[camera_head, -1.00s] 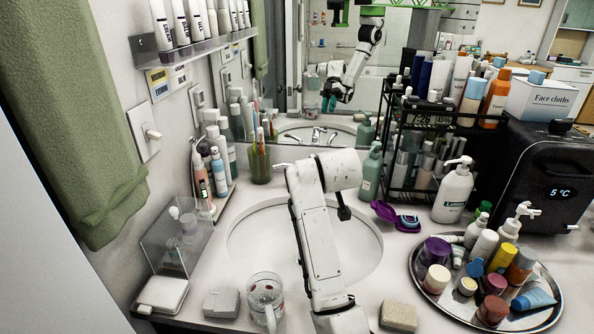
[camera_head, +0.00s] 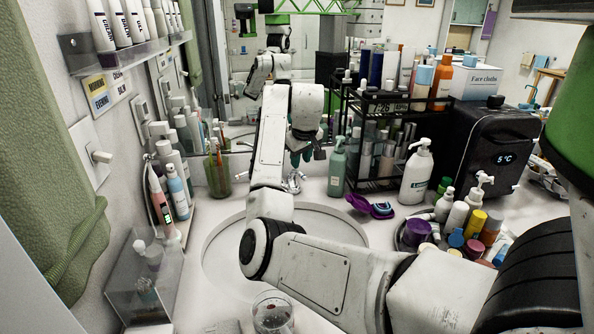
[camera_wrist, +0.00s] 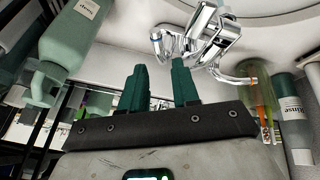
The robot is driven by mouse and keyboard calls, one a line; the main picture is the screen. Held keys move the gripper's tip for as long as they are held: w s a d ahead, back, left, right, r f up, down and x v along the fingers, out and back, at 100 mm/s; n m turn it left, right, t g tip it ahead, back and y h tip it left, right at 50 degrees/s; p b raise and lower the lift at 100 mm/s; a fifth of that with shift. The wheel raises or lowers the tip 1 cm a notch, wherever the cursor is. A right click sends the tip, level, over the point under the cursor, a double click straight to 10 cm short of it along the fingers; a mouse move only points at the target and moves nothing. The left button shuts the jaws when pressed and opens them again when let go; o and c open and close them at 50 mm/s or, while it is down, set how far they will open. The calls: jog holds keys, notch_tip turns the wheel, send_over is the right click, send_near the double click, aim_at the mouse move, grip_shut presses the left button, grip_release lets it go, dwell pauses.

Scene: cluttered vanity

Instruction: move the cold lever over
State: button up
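The chrome faucet (camera_wrist: 215,32) is at the top middle of the wrist view. One lever (camera_wrist: 168,43) is on the green pump bottle's side, and another curved chrome part (camera_wrist: 235,80) extends toward the toothbrush cup.
The green pump bottle (camera_head: 337,168) and a wire rack (camera_head: 378,140) stand right of my gripper. The toothbrush cup (camera_head: 217,175) is at left. My arm spans the basin (camera_head: 215,262). A glass mug (camera_head: 272,314) is at the front, and a crowded tray (camera_head: 400,238) at right.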

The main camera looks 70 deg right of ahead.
aim_at(299, 172)
jog(key=x, duration=0.6)
grip_shut()
dwell(0.5)
